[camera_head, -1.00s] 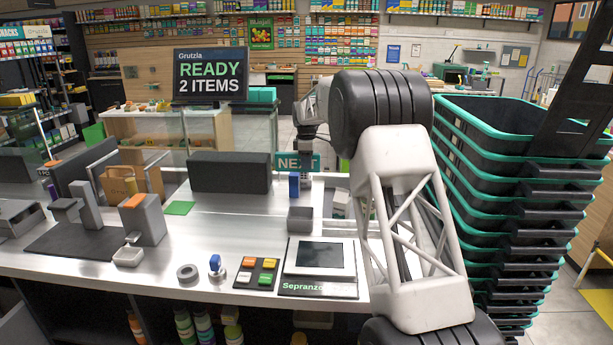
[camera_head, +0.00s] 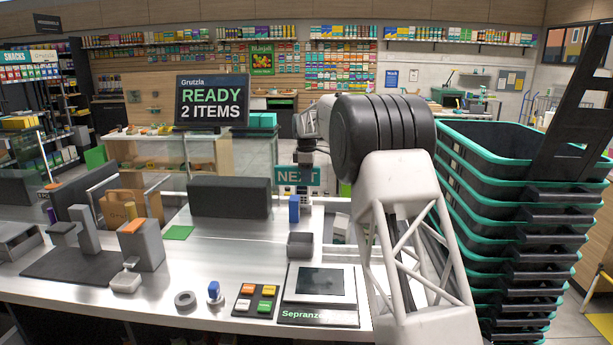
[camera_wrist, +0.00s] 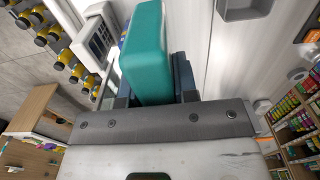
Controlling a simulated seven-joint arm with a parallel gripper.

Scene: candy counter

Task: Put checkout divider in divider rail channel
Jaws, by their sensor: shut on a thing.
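The checkout divider is a teal bar (camera_head: 298,176) marked "NEXT". My gripper (camera_head: 305,160) is shut on it and holds it up over the far side of the counter (camera_head: 190,250). In the wrist view, the divider's teal block (camera_wrist: 142,50) stands between the two dark fingers of my gripper (camera_wrist: 155,88). The wrist hides its near end. I cannot pick out the divider rail channel with certainty in either view.
A dark upright block (camera_head: 229,198) and a blue box (camera_head: 294,209) stand near the divider. A grey tray (camera_head: 300,245) and a screen (camera_head: 320,283) are nearer. Stacked baskets (camera_head: 500,205) crowd the right side. The middle of the counter is clear.

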